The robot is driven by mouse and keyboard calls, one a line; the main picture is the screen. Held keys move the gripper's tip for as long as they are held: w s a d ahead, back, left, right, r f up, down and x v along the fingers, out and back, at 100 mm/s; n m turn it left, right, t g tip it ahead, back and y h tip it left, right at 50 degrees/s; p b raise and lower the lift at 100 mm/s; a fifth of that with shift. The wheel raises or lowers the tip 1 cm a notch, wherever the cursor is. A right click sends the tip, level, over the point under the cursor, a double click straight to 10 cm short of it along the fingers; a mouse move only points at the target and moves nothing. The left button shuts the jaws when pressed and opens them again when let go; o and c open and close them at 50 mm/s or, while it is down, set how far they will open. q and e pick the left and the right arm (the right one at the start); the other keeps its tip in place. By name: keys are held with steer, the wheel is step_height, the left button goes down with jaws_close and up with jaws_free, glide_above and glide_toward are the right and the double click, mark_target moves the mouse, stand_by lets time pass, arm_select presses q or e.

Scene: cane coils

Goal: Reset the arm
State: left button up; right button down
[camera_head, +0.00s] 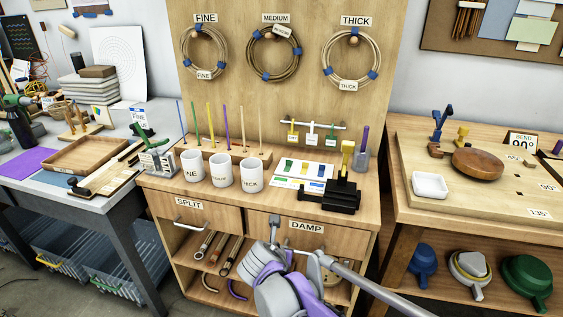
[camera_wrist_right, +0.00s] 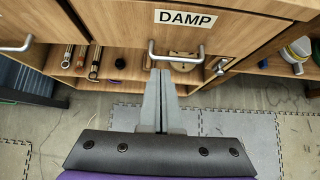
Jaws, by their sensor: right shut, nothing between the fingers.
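My right gripper (camera_head: 274,228) is in front of the workbench at the drawer labelled DAMP (camera_head: 345,236). In the right wrist view, my right gripper (camera_wrist_right: 161,74) is shut and empty, its long grey fingers together. The fingertips show just below the bar handle (camera_wrist_right: 177,57) of the DAMP drawer; I cannot tell if they touch it. The DAMP drawer looks closed. My left gripper is in neither view.
The bench top carries three labelled mugs (camera_head: 222,170), coloured sticks and a black block device (camera_head: 330,196). Cane coils (camera_head: 274,54) hang on the board behind. Tools lie on the shelf below. A side table (camera_head: 490,200) stands at right.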

steer(key=s+d+f+m+g, duration=0.1)
steer(key=s+d+m+g, duration=0.2)
steer(key=s+d+m, duration=1)
steer(key=s+d+f+m+g+y, duration=0.1)
steer(key=s+d+f+m, duration=0.15)
steer(key=s+m, duration=0.65)
steer(key=s+d+f+m+y, duration=0.15)
steer(key=s+f+m, duration=0.25)
steer(key=s+m, duration=0.55)
arm_select(q)
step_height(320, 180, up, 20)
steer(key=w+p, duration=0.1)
steer(key=p, duration=1.7)
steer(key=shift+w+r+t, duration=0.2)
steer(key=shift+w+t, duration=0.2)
arm_select(e)
step_height(320, 180, up, 20)
steer(key=w+m, duration=0.1)
steer(key=w, duration=0.1)
steer(key=shift+r, duration=0.2)
